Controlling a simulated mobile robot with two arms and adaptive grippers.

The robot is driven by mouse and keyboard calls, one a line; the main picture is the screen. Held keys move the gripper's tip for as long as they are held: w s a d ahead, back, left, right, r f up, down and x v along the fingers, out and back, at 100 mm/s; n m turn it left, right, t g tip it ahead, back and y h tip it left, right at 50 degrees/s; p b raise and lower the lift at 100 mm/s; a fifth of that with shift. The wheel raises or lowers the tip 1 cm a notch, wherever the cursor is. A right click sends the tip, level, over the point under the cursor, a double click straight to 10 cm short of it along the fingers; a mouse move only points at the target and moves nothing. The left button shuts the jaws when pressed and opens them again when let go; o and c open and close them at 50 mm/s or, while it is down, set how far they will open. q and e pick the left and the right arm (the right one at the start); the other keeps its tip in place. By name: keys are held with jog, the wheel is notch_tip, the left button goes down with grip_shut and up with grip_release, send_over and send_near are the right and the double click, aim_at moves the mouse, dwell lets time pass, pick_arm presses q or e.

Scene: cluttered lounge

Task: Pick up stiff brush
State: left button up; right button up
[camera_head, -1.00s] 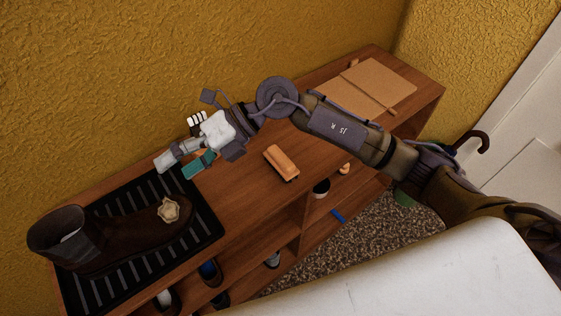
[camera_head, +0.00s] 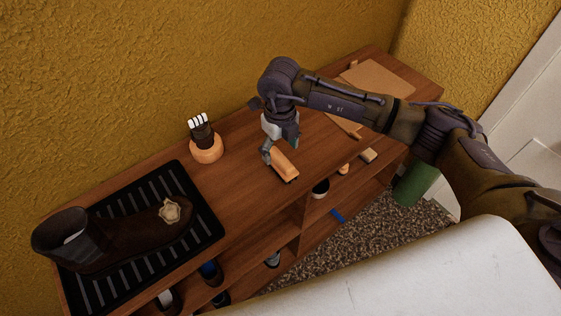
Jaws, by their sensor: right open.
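An orange-brown wooden block (camera_head: 284,165) with a dark underside, which looks like the stiff brush, lies on the wooden shelf top (camera_head: 243,195). My right gripper (camera_head: 279,148) points down at its far end, with one grey fingertip at the block's left side and a teal part behind it. The jaws are open. I cannot tell whether they touch the block. My left gripper is not in view.
A round wooden holder (camera_head: 206,151) with a dark, white-tipped piece stands near the wall. A brown boot (camera_head: 110,240) lies on a black ribbed tray (camera_head: 207,215) at left. A board (camera_head: 378,87) lies at the far right end. A green cylinder (camera_head: 416,183) stands beside the shelf.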

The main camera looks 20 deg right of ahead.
aim_at(280, 157)
jog(key=shift+f+p, duration=0.8)
jog(key=shift+f, duration=1.95)
jog(key=c, duration=1.3)
jog(key=shift+w+r, duration=0.1)
jog(key=shift+r, duration=0.1)
jog(key=shift+r, duration=0.25)
jog(key=r, duration=0.1)
jog(key=r+b, duration=0.1)
jog(key=r, duration=0.1)
jog(key=shift+d+r, duration=0.3)
jog(key=shift+d, duration=0.05)
jog(key=s+d+r+b, duration=0.2)
jog(key=s+d+r, duration=0.4)
jog(key=s+d, duration=0.1)
jog(key=shift+s+d+r, duration=0.35)
jog(key=shift+s+d, duration=0.05)
jog(key=shift+d, duration=0.25)
